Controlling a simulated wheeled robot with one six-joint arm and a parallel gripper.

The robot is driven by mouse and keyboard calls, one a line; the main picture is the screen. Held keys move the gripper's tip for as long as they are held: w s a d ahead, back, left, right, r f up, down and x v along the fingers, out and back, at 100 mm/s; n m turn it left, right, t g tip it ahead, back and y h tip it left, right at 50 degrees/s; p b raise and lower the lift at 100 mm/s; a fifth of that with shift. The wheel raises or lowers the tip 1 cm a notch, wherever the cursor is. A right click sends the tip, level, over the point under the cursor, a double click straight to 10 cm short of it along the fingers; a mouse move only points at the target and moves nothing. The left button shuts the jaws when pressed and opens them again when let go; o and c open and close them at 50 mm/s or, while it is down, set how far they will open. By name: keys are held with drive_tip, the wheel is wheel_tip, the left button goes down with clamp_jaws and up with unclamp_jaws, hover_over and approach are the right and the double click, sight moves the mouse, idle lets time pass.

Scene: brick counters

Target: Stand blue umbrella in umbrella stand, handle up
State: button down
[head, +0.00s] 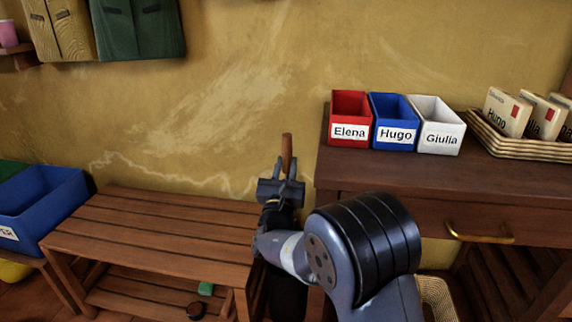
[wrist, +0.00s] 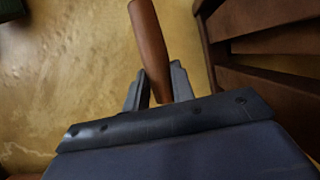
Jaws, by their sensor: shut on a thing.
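A brown wooden handle (head: 287,150) stands nearly upright between the fingers of my gripper (head: 285,175) in the head view. My gripper is shut on it, and the handle sticks up above the fingers. In the wrist view the handle (wrist: 149,45) rises from between the two dark fingers (wrist: 158,88), tilted a little. No blue canopy shows; what lies below the grip is hidden by my gripper and wrist. A dark upright shape (head: 287,297) shows under my wrist, right of the bench; I cannot tell whether it is the umbrella stand.
A slatted wooden bench (head: 150,225) stands to the left, a small green thing (head: 206,288) on its lower shelf. A wooden counter (head: 480,180) on the right bears red, blue and white named boxes and a wicker tray (head: 490,140). A wicker basket (head: 437,295) stands below the counter.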

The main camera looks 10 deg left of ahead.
wheel_tip(320, 180, down, 10)
idle(1.1)
drive_tip(key=shift+f, duration=0.1)
drive_tip(key=c, duration=1.1)
unclamp_jaws()
drive_tip(key=shift+f, duration=0.1)
drive_tip(key=shift+s, duration=0.1)
drive_tip(key=p+v, duration=0.3)
drive_tip(key=v, duration=0.7)
drive_tip(key=shift+s+f, duration=0.1)
drive_tip(key=shift+s, duration=0.2)
